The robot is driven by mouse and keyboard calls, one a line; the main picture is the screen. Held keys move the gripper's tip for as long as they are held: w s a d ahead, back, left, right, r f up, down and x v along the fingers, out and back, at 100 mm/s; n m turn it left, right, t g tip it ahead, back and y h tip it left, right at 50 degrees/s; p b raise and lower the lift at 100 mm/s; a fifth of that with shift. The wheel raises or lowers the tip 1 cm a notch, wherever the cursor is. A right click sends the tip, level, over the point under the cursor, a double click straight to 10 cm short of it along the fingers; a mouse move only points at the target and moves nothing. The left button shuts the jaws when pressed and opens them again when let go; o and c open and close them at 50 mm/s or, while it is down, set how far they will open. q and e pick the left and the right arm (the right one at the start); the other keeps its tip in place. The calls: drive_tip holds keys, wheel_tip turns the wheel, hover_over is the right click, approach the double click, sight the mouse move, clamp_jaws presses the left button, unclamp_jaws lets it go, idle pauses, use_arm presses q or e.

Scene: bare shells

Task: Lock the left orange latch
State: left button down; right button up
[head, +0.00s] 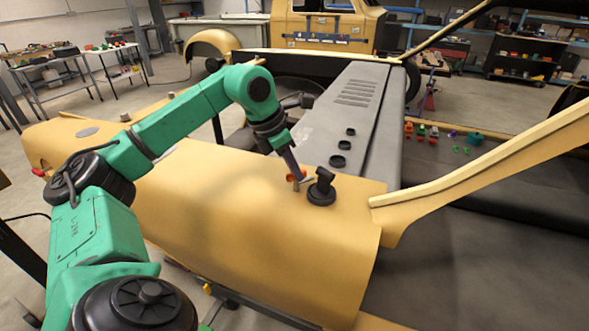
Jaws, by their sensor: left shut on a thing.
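My left arm, green with black joints, reaches in from the left over a yellow shell panel (250,225). Its left gripper (297,176) points down at the panel's top near the right end. A small orange latch (289,178) shows at its fingertips. The gripper is shut on it, though the fingers hide part of the latch. Whether the latch is locked cannot be told at this size. My right gripper is not in view.
A black round fitting with an upright piece (321,191) stands just right of the gripper. A grey vented panel (355,110) lies behind, with several black rings. A yellow curved beam (490,155) rises at the right. Small coloured parts (433,133) lie beyond.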

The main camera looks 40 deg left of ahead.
use_arm(q)
drive_tip(key=shift+r+m+h+p, duration=0.15)
drive_tip(key=shift+m+h+p, duration=0.25)
drive_tip(key=shift+m, duration=0.5)
drive_tip(key=m+p, duration=0.1)
drive_tip(key=m+g, duration=0.1)
drive_tip(key=shift+w+a+r+m+h+p, duration=0.1)
drive_tip(key=shift+r+m+h+p, duration=0.05)
drive_tip(key=shift+m+h+p, duration=0.25)
drive_tip(key=m+g+p, duration=0.1)
drive_tip(key=m+p, duration=0.1)
drive_tip(key=m, duration=0.1)
drive_tip(key=shift+w+h+p, duration=0.1)
drive_tip(key=shift+h+p, duration=0.2)
drive_tip(key=shift+p, duration=0.1)
drive_tip(key=shift+m+g+p, duration=0.4)
drive_tip(key=shift+m+p, duration=0.35)
drive_tip(key=shift+m, duration=0.35)
drive_tip(key=shift+f, duration=0.2)
drive_tip(key=c, duration=0.8)
unclamp_jaws()
drive_tip(key=shift+c, duration=0.2)
drive_tip(key=shift+a, duration=0.1)
